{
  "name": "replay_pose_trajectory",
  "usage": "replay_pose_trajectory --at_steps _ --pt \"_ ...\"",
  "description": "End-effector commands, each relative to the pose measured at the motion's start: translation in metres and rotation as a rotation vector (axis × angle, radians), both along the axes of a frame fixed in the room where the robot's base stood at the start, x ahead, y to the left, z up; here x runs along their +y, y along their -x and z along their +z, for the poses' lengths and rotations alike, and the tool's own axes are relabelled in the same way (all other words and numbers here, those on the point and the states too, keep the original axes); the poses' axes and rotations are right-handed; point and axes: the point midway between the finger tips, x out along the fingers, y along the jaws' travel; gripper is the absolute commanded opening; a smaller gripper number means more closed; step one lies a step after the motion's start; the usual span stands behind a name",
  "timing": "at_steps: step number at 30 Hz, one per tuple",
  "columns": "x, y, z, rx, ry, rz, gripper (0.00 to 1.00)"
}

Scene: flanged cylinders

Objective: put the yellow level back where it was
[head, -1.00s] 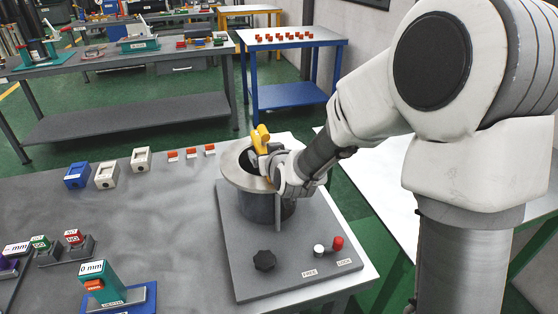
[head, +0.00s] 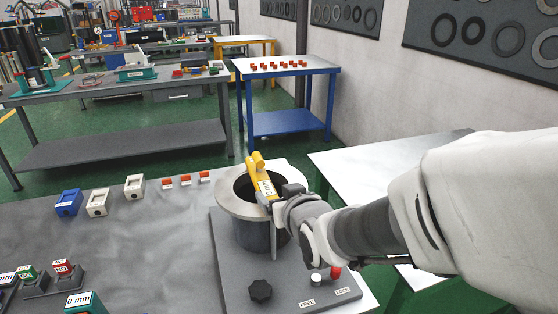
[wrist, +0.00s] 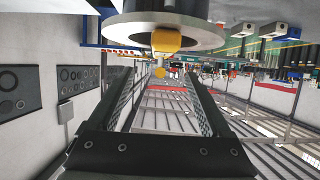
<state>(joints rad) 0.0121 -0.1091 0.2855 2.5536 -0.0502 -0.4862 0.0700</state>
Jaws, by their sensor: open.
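The yellow level (head: 260,172) is at the top of the flanged cylinder (head: 238,204), at its right side over the flange rim, and looks tilted. A pale label shows on it. In the wrist view the level (wrist: 166,42) stands against the flange (wrist: 122,32), just beyond my fingertips. My gripper (head: 274,199) is beside the level on its right, close to the rim. Its two dark fingers are apart in the wrist view (wrist: 162,78), with nothing clearly between them. The level's lower end and its exact contact with the flange are hidden.
The cylinder stands on a grey base plate (head: 235,285) with a black knob (head: 260,290), a white button (head: 316,277) and a red button (head: 335,272). Blue and cream blocks (head: 98,202) and several orange pieces (head: 185,181) lie to the left. A white table (head: 340,165) is at right.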

Motion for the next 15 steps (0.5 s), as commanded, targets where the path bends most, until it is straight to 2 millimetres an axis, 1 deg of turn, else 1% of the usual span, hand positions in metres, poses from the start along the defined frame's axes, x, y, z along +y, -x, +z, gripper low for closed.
replay_pose_trajectory --at_steps 1,7,15 --pt "0.000 0.003 -0.003 -0.007 0.002 0.002 0.82" --pt "-0.005 0.015 0.002 -0.006 0.002 -0.004 0.82" --pt "-0.009 0.031 0.011 -0.003 0.004 0.000 0.82"
